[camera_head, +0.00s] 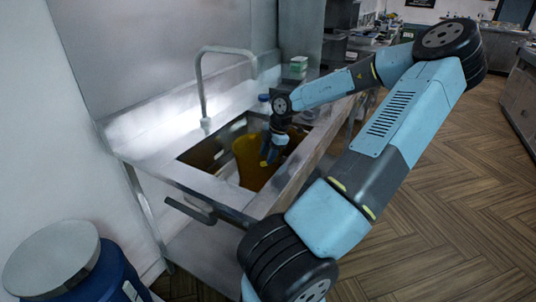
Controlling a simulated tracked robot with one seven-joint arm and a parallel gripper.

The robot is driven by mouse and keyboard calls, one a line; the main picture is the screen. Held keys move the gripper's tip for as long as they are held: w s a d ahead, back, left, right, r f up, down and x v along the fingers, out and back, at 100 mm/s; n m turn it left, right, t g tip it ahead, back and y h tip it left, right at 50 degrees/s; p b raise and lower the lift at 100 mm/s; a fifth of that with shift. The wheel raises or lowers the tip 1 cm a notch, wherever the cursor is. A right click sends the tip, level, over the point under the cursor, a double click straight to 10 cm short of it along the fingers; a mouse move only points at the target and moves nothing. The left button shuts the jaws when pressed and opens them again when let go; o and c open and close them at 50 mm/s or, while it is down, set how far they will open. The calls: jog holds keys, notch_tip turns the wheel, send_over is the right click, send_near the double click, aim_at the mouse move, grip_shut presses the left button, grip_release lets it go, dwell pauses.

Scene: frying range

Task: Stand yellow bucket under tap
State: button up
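The yellow bucket (252,165) is inside the sink basin, towards its right part, and looks slightly tilted. My gripper (267,161) reaches down into the basin at the bucket's right rim. Its fingertips meet the rim, but I cannot tell whether they are closed on it. The tap (203,88) is a tall curved metal spout behind the basin. Its outlet end is above the back of the basin, close above the bucket in the picture. The bucket's lower part is hidden by the sink's front edge.
The steel sink counter (165,132) has a bare left side and a front rail with dark handle (200,212). A bottle and a green-white box (298,64) stand behind my wrist. A blue barrel (95,280) stands at lower left. Wooden floor is open at right.

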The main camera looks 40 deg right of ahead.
jog(key=shift+r, duration=0.15)
jog(key=v, duration=1.3)
jog(key=shift+w+a, duration=0.1)
dwell(0.9)
